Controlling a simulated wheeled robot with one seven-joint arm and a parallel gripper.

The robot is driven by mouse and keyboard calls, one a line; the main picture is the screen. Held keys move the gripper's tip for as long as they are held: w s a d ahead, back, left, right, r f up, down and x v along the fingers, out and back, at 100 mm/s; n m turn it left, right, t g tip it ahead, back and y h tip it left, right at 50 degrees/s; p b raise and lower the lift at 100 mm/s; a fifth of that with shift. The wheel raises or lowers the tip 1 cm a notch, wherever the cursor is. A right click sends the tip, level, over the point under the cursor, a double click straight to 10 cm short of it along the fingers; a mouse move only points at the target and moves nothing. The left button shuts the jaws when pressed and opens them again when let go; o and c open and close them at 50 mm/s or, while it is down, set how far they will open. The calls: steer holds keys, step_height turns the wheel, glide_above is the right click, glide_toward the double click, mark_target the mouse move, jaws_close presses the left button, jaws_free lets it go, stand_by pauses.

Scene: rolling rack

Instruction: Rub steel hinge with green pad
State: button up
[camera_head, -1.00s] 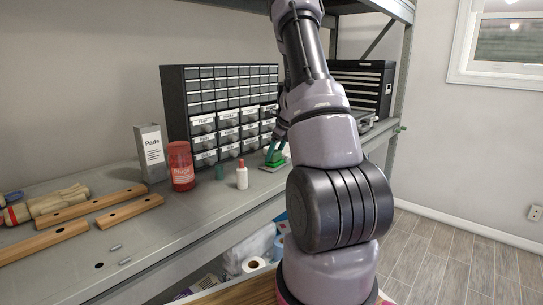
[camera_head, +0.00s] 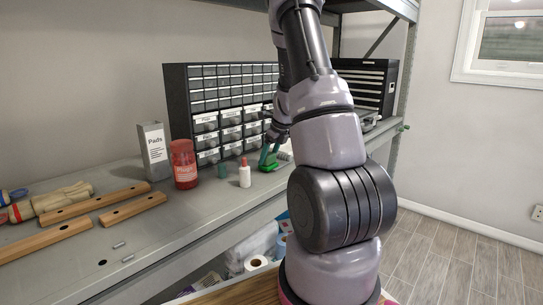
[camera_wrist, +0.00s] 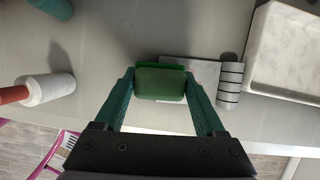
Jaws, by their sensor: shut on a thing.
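My gripper (camera_wrist: 160,88) is shut on the green pad (camera_wrist: 160,82), with one green finger at each side of it. The steel hinge (camera_wrist: 203,72) lies flat on the grey shelf. Its ribbed barrel (camera_wrist: 230,82) is to the right of the pad in the wrist view. The pad covers the left end of the hinge's flat leaf; I cannot tell whether they touch. In the head view my gripper (camera_head: 268,155) holds the pad (camera_head: 266,167) low over the shelf, right of the white bottle. The hinge is partly hidden by my arm there.
A pale marbled block (camera_wrist: 290,50) is right of the hinge. The drawer cabinet (camera_head: 205,103) stands behind. The shelf's front edge is close.

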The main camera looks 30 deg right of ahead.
steer(key=shift+s+a, duration=0.4)
steer(key=shift+a, duration=0.4)
steer(key=shift+r, duration=3.05)
steer(key=shift+r, duration=1.5)
